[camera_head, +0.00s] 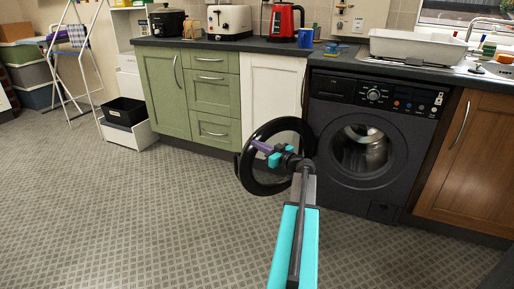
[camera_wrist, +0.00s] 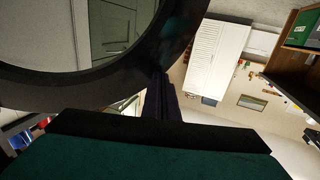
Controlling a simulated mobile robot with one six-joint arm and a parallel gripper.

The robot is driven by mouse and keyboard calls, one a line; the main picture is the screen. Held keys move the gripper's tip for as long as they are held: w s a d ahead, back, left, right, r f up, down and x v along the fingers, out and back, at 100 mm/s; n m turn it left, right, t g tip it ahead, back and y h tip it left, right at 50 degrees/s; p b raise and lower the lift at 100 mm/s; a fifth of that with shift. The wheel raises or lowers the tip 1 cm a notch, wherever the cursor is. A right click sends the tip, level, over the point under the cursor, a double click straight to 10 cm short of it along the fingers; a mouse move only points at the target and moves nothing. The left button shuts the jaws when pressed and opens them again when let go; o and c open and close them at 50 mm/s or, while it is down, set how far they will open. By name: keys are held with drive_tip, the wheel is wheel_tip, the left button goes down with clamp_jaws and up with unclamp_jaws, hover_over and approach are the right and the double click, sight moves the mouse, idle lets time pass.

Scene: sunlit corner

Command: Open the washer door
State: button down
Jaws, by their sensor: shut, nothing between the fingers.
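The black washer (camera_head: 373,140) stands under the counter at right, its round opening showing the metal drum (camera_head: 361,149). Its round black-rimmed door (camera_head: 254,184) is swung wide open to the left, in front of the white cabinet. My gripper (camera_head: 262,146) is shut and empty, seen over the face of the door near its middle; I cannot tell whether it touches. In the wrist view the door's dark rim (camera_wrist: 75,88) and glass fill the upper left, close beside my dark fingers (camera_wrist: 160,97). My arm hides part of the door's right edge.
Green drawers (camera_head: 212,95) and a white cabinet (camera_head: 270,95) are left of the washer; a brown wooden cabinet (camera_head: 466,150) is right. The counter above holds a toaster (camera_head: 229,21), red kettle (camera_head: 286,20) and white basin (camera_head: 415,47). The tiled floor (camera_head: 130,215) at left is clear.

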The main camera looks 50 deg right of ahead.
drive_tip(key=shift+s, duration=0.1)
drive_tip(key=s+a, duration=0.5)
drive_tip(key=s, duration=0.8)
idle(0.4)
drive_tip(key=shift+w+a, duration=0.1)
